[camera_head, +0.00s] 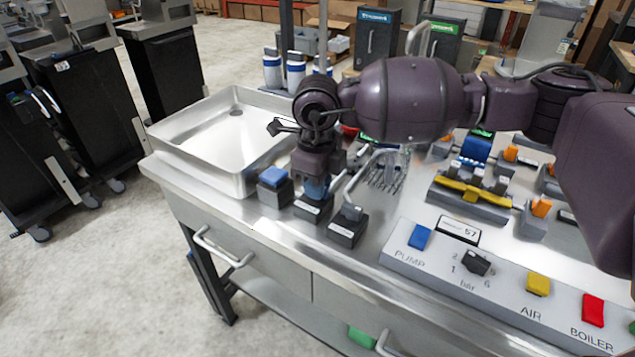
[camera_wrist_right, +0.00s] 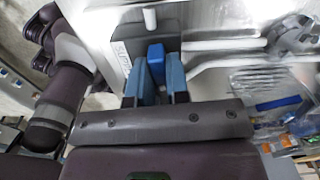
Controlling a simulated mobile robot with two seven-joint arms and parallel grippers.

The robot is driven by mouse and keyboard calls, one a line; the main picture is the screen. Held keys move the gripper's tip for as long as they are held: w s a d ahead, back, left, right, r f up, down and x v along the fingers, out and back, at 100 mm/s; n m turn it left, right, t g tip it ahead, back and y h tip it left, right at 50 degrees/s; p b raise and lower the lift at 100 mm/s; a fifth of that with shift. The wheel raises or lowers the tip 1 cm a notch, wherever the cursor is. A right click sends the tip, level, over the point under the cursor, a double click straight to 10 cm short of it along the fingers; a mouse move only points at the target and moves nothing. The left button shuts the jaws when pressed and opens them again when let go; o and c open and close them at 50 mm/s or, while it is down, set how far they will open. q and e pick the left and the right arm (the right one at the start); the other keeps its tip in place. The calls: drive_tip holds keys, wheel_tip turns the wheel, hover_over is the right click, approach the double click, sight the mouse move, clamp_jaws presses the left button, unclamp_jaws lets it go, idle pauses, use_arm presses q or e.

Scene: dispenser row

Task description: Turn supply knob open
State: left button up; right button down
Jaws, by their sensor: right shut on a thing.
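The supply knob is a blue handle (camera_wrist_right: 155,54) on a dark box with a white label (camera_wrist_right: 122,57) in the right wrist view. In the head view this labelled box (camera_head: 311,210) stands near the counter's front edge, and the knob is mostly hidden by my fingers. My right gripper (camera_head: 317,190) points down over the box. Its blue-padded fingers (camera_wrist_right: 160,82) are shut on the blue handle, one on each side. My left gripper is not in view.
A blue-topped box (camera_head: 273,187) stands just left, and another dark labelled box (camera_head: 346,232) with a lever just right. A steel tray (camera_head: 190,128) lies behind on the left. A control panel (camera_head: 500,282) with switches fills the counter's front right.

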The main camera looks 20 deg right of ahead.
drive_tip(key=n, duration=0.6)
drive_tip(key=shift+n, duration=0.4)
drive_tip(key=n, duration=0.2)
drive_tip(key=shift+n, duration=0.4)
drive_tip(key=n+b, duration=0.1)
drive_tip(key=n, duration=0.4)
drive_tip(key=shift+f+b, duration=0.1)
drive_tip(key=shift+b, duration=0.25)
drive_tip(key=shift+n, duration=0.7)
drive_tip(key=shift+n+b, duration=0.3)
drive_tip(key=shift+n, duration=0.2)
